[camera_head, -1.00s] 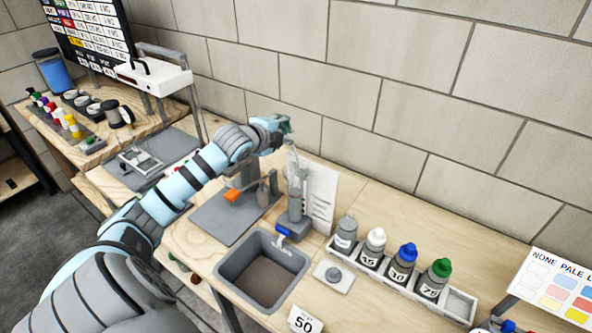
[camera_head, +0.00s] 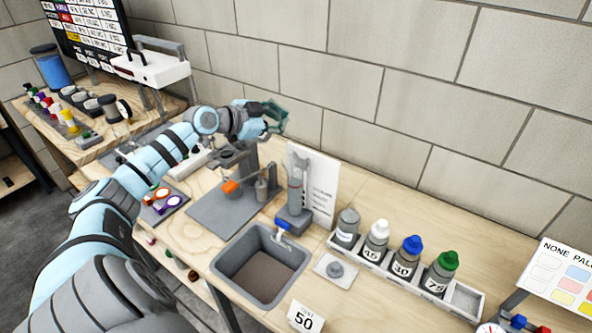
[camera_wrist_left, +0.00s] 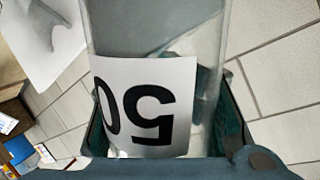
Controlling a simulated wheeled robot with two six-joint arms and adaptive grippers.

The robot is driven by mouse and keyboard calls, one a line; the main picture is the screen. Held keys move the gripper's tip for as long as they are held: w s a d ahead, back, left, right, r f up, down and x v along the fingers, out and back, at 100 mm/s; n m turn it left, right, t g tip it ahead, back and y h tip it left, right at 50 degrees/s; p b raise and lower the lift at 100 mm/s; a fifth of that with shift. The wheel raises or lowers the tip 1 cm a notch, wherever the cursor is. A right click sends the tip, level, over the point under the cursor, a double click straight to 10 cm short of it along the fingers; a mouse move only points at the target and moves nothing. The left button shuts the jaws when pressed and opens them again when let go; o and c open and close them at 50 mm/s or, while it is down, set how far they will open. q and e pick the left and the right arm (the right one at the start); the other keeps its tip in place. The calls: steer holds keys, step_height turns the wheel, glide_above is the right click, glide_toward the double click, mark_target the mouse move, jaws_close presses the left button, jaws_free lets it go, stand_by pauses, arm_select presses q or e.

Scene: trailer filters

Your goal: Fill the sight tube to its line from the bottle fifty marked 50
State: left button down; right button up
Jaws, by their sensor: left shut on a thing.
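My left gripper (camera_head: 277,118) is shut on the bottle marked 50 and holds it high near the back wall. In the left wrist view the bottle (camera_wrist_left: 215,45) is clear, and its white label (camera_wrist_left: 150,105) reads 50 upside down between the fingers. In the head view the bottle is mostly hidden by the gripper, so I cannot tell its tilt or fill there. The sight tube (camera_head: 296,180) stands upright on a grey base below and right of the gripper, apart from it. Its line and level are too small to read. My right gripper is out of view.
A grey sink (camera_head: 222,270) sits in front of the sight tube, and a white sheet (camera_head: 322,190) stands behind it.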

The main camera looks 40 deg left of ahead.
arm_select(q)
step_height(320, 180, down, 4)
steer(key=a+r+n+t+h+b, duration=0.15)
steer(key=n+b, duration=0.25)
steer(key=b, duration=0.7)
steer(key=shift+h, duration=0.45)
steer(key=r+p, duration=0.1)
steer(key=r, duration=0.1)
steer(key=a+r+p, duration=0.1)
steer(key=r, duration=0.1)
steer(key=shift+s+r, duration=0.15)
steer(key=shift+r, duration=0.2)
